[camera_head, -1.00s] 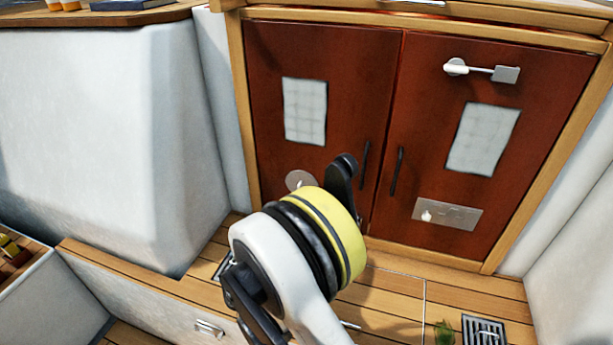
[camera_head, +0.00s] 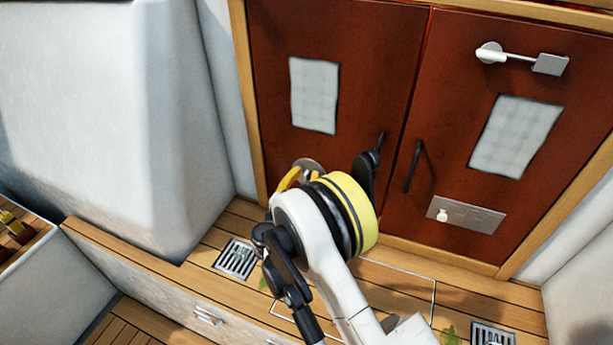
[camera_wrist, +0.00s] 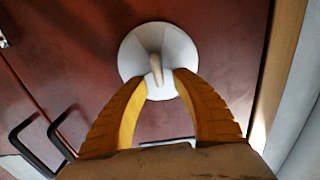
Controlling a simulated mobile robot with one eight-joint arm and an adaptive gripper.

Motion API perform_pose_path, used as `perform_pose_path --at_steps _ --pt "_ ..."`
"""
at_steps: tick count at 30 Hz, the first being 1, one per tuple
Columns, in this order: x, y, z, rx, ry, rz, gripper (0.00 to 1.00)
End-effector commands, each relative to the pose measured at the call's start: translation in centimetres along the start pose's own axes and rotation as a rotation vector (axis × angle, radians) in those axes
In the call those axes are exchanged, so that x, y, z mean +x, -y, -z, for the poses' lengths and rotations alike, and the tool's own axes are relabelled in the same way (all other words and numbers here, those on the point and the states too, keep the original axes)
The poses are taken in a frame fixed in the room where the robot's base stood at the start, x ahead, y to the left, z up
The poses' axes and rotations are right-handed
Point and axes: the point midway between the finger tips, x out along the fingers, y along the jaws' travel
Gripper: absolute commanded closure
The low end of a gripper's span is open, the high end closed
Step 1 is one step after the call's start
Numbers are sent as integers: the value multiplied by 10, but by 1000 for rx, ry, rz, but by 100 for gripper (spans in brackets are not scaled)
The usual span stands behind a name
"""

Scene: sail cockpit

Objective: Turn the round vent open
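The round vent is a pale disc (camera_head: 309,164) low on the left red-brown door. In the wrist view the disc (camera_wrist: 178,45) shows with a narrow raised handle (camera_wrist: 156,42) pointing down the picture toward my gripper. My gripper (camera_wrist: 161,82) has two yellow fingers, with tips apart on either side of the handle's lower end. A pale strip of the vent shows between the tips. I cannot tell whether they touch it. In the head view the yellow fingers (camera_head: 289,179) reach to the vent, and my wrist hides part of the door.
A black door handle (camera_head: 413,166) stands on the right door (camera_head: 460,110), with a metal latch (camera_head: 520,58) above and a metal plate (camera_head: 466,215) below. A white wall (camera_head: 110,120) rises at left. A floor grate (camera_head: 237,259) lies below the vent.

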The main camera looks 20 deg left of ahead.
Motion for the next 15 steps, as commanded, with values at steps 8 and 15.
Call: perform_pose_path --at_steps 8,15 --pt "8 0 1 0 0 2 68" --pt "8 0 1 0 0 1 100"
